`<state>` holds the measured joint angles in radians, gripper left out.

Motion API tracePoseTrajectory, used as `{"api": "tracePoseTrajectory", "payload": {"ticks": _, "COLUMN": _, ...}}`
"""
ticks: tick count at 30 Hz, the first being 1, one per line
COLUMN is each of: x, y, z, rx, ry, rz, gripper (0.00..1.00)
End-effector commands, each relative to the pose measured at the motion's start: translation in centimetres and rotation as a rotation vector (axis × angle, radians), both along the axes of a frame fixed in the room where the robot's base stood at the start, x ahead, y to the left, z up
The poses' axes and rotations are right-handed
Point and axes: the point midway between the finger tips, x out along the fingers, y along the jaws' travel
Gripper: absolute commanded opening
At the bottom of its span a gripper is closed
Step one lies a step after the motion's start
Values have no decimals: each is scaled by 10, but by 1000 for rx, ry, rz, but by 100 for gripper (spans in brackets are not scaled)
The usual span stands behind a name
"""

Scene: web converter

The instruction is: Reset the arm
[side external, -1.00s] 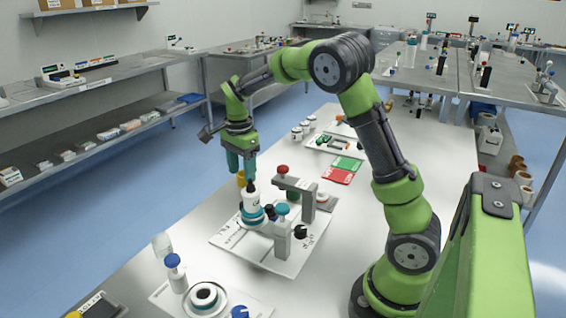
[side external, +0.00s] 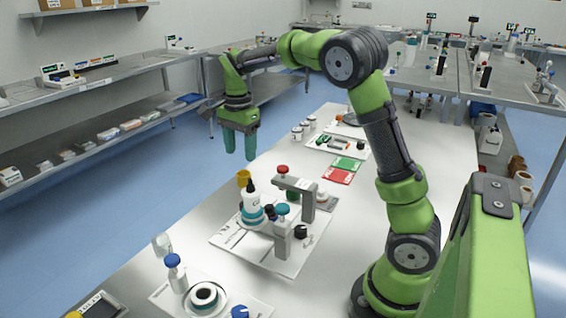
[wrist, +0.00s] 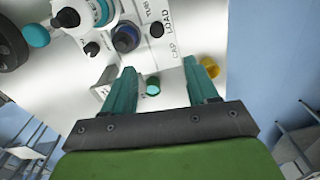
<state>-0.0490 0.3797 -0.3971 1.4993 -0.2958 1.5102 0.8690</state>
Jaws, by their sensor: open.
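My gripper (side external: 239,145) is open and empty, with its teal fingers pointing down. In the side external view it hangs in the air above the far left edge of the white table. The white bottle with a black tip (side external: 251,199) stands upright on the white fixture board (side external: 244,252) below and apart from the fingers. In the wrist view my gripper's two fingers (wrist: 163,85) are spread apart, with part of the board (wrist: 135,25) beyond them.
A yellow cup (side external: 243,178) stands near the table's left edge. A second board (side external: 250,305) with a ring is in front. Shelves (side external: 120,125) line the left wall.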

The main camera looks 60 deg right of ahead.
Motion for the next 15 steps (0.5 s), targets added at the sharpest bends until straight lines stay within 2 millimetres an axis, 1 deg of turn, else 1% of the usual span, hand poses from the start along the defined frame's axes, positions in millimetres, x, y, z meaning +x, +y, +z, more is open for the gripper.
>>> {"api": "tracePoseTrajectory", "payload": {"ticks": 1, "x": -6, "y": 5, "z": -7, "rx": 9, "ry": -2, "rz": 84, "gripper": 58}}
{"api": "tracePoseTrajectory", "payload": {"ticks": 2, "x": -10, "y": 10, "z": -7, "rx": 17, "ry": -16, "rz": 147, "gripper": 58}}
{"api": "tracePoseTrajectory", "payload": {"ticks": 6, "x": -35, "y": 35, "z": -1, "rx": 38, "ry": -111, "rz": 426, "gripper": 58}}
{"api": "tracePoseTrajectory", "payload": {"ticks": 8, "x": -47, "y": 47, "z": 4, "rx": 38, "ry": -158, "rz": 537, "gripper": 58}}
{"api": "tracePoseTrajectory", "payload": {"ticks": 11, "x": -71, "y": 69, "z": 13, "rx": 22, "ry": -247, "rz": 724, "gripper": 58}}
{"api": "tracePoseTrajectory", "payload": {"ticks": 14, "x": -100, "y": 92, "z": 21, "rx": -17, "ry": -343, "rz": 912, "gripper": 58}}
{"api": "tracePoseTrajectory", "payload": {"ticks": 15, "x": -112, "y": 101, "z": 23, "rx": -41, "ry": -380, "rz": 982, "gripper": 58}}
